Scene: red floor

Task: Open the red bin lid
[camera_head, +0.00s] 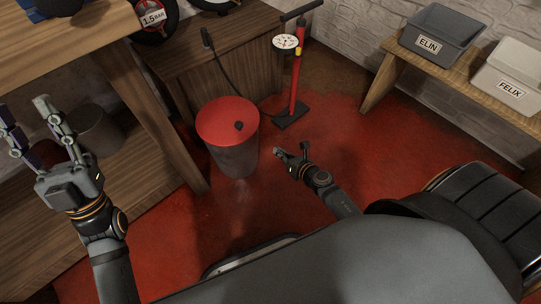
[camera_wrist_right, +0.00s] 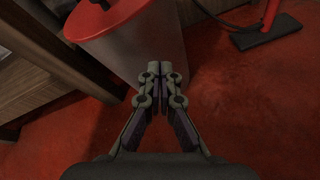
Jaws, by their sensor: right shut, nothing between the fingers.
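The bin (camera_head: 236,158) is a grey cylinder on the red floor, with a round red lid (camera_head: 222,117) lying flat on top. A small dark knob (camera_head: 239,126) sits on the lid. My right gripper (camera_head: 279,151) is shut and empty, to the right of the bin and lower than its lid. In the right wrist view its fingertips (camera_wrist_right: 161,68) meet in front of the bin's grey side (camera_wrist_right: 150,45), and the red lid (camera_wrist_right: 105,18) shows at the top. My left gripper (camera_head: 24,118) is open and empty at the left, by the wooden shelf.
A red floor pump (camera_head: 297,80) with a gauge stands behind the bin to the right. A wooden cabinet (camera_head: 225,70) is behind the bin and a wooden table (camera_head: 150,110) is to its left. Labelled boxes (camera_head: 440,35) sit on a bench at the right.

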